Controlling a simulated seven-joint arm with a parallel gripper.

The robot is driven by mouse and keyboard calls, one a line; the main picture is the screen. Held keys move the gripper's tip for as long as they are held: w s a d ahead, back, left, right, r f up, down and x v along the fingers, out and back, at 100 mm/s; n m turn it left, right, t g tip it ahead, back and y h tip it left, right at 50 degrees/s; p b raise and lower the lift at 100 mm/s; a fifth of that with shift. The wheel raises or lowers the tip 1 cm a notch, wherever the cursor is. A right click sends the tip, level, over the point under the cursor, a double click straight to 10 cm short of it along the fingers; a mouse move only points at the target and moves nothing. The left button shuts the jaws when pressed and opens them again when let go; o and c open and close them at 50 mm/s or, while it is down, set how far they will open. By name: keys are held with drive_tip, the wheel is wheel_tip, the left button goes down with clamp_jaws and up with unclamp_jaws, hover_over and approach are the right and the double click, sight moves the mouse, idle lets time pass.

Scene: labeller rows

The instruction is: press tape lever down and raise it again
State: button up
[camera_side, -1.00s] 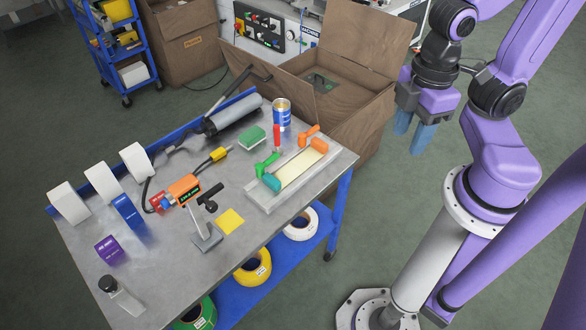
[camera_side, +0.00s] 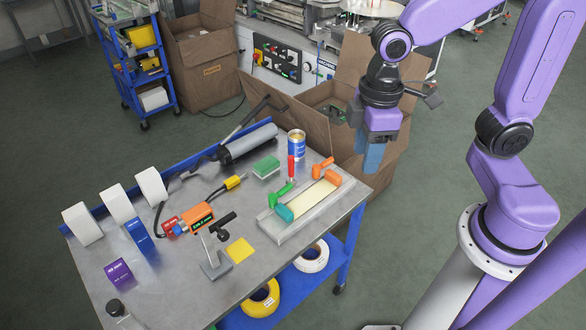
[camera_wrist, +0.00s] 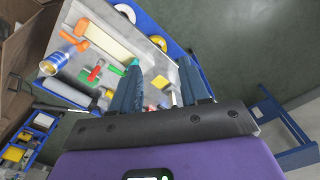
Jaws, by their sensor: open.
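A metal tray with a cream strip (camera_side: 310,201) sits at the right end of the grey table. A green handle (camera_side: 281,193) and a teal block (camera_side: 284,213) are at its near-left end. An orange handle (camera_side: 322,166) and orange block (camera_side: 332,174) are at its far end. I cannot tell which handle is the tape lever. My gripper (camera_side: 372,158) is open and empty, pointing down, right of the orange end and apart from it.
A red upright piece (camera_side: 291,168) and a blue can (camera_side: 296,144) stand behind the tray. An orange device with a display (camera_side: 202,217), a black-handled stand (camera_side: 214,262) and a yellow pad (camera_side: 241,251) are to its left. An open cardboard box (camera_side: 318,128) stands behind the table.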

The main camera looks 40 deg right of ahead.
drive_tip(key=w+f+m, duration=0.2)
drive_tip(key=w, duration=1.1)
drive_tip(key=m, duration=0.2)
hover_over(291, 178)
wheel_tip(291, 178, down, 5)
drive_tip(key=f, duration=1.7)
drive_tip(key=shift+w+d+f, duration=0.1)
drive_tip(key=shift+w+d, duration=0.2)
drive_tip(key=shift+d, duration=0.05)
clamp_jaws()
